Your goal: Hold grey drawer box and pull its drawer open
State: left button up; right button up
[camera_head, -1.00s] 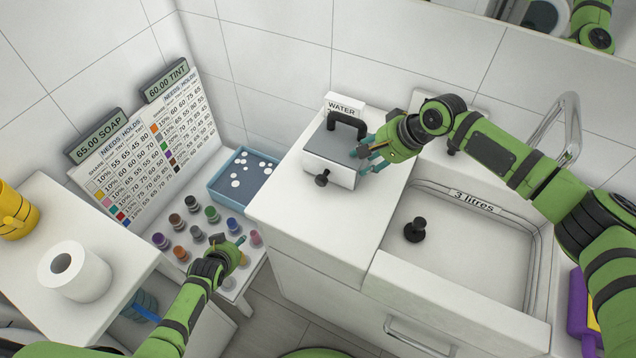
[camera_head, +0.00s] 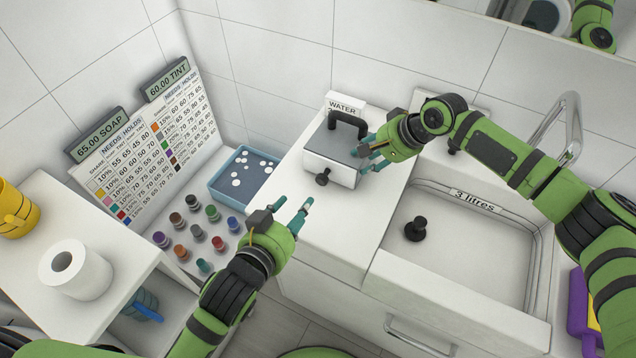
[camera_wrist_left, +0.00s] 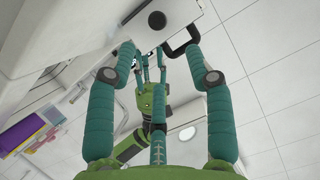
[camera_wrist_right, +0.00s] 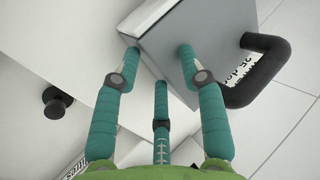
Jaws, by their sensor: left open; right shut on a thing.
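The grey drawer box (camera_head: 333,148) stands on the white counter, with a grey top, a black top handle (camera_head: 347,122) and a white drawer front with a black knob (camera_head: 323,177). My right gripper (camera_head: 368,157) is shut on the box at its right side; the right wrist view shows its teal fingers against the grey box (camera_wrist_right: 205,38). My left gripper (camera_head: 292,206) is open and empty, in front of and to the left of the box. In the left wrist view the knob (camera_wrist_left: 157,20) lies beyond its fingers. The drawer appears closed.
A sink (camera_head: 470,240) with a black plug knob (camera_head: 415,228) lies to the right. A blue tray (camera_head: 214,187) and several small coloured pots (camera_head: 197,233) stand at the left. A toilet roll (camera_head: 76,270) sits on the near-left shelf. The counter before the box is clear.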

aim_at(321, 182)
pick_arm(q)
jog(key=shift+d+f, duration=0.15)
jog(key=shift+d, duration=0.05)
jog(key=x, duration=1.1)
jog(key=shift+w+d, duration=0.1)
jog(key=shift+w, duration=0.2)
jog(key=shift+c, duration=0.4)
